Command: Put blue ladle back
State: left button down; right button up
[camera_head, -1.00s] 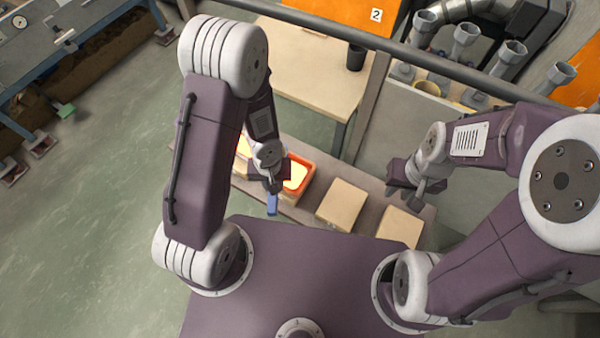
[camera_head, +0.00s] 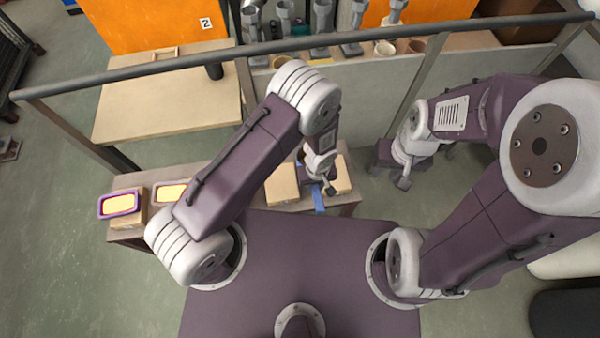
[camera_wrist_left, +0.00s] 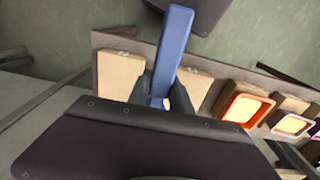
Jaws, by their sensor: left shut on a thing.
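The blue ladle shows as a plain blue bar (camera_head: 318,200) at my left gripper (camera_head: 322,186). In the left wrist view the blue ladle (camera_wrist_left: 173,50) stands between the two dark fingers of my left gripper (camera_wrist_left: 165,92), which are shut on it. Its lower end is hidden by the gripper. The ladle is over the low bench, beside two tan blocks, one to its left (camera_head: 283,186) and one to its right (camera_head: 342,176). My right gripper (camera_head: 400,170) hangs at the right, away from the ladle; its finger opening is unclear.
The low bench (camera_head: 135,235) carries a purple-rimmed tray (camera_head: 103,210) with glowing contents and another glowing tray (camera_head: 170,191). An orange-red tray (camera_wrist_left: 235,108) shows in the wrist view. Behind are a rail (camera_head: 150,66), a wooden table (camera_head: 165,105) and several grey funnels (camera_head: 320,18).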

pick_arm(q)
jog(key=shift+s+d, duration=0.15)
jog(key=shift+d, duration=0.25)
jog(key=a+f+b, duration=0.3)
jog(key=a+b, duration=0.1)
jog(key=b, duration=0.1)
jog(key=w+a+f+b, duration=0.1)
jog(key=a+f+b, duration=0.2)
jog(key=f+b, duration=0.1)
jog(key=w+a+f+b, duration=0.1)
jog(key=a+f+b, duration=0.3)
jog(key=b, duration=0.2)
jog(key=shift+a+f, duration=0.25)
jog(key=shift+a, duration=0.05)
jog(key=shift+r, duration=0.15)
